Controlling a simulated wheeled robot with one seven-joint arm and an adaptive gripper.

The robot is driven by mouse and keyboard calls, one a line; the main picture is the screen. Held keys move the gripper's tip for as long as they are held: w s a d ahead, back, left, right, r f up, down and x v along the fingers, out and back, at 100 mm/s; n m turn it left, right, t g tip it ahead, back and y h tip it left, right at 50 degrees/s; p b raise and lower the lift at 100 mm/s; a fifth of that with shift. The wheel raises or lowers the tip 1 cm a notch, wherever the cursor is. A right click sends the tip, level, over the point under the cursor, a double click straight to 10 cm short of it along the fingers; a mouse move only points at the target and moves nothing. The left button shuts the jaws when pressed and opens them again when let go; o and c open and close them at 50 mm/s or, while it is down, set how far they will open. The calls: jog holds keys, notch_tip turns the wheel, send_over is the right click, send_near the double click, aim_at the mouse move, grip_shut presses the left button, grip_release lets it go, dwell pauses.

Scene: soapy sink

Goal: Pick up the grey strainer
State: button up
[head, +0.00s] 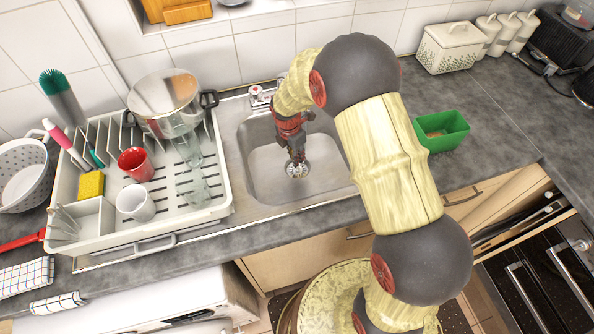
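A small round grey metal strainer (297,173) sits at the drain in the bottom of the steel sink (262,172). My gripper (296,160) points down into the sink, with its fingertips right at or just above the strainer and hiding part of it. The view is too small to tell whether the fingers touch it or how far apart they are. A larger pale grey colander (18,157) with holes stands at the far left of the counter.
A white dish rack (222,188) left of the sink holds a steel pot (165,98), a red cup (136,163), a white mug (135,203) and glasses. A green box (455,131) stands right of the sink.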

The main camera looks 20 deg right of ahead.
aim_at(298, 168)
jog(key=f, duration=0.2)
jog(key=f+b, duration=0.1)
jog(key=f, duration=0.1)
jog(key=d+f+b, duration=0.1)
jog(key=f, duration=0.2)
jog(key=shift+w, duration=0.25)
jog(key=shift+c, duration=0.5)
grip_shut()
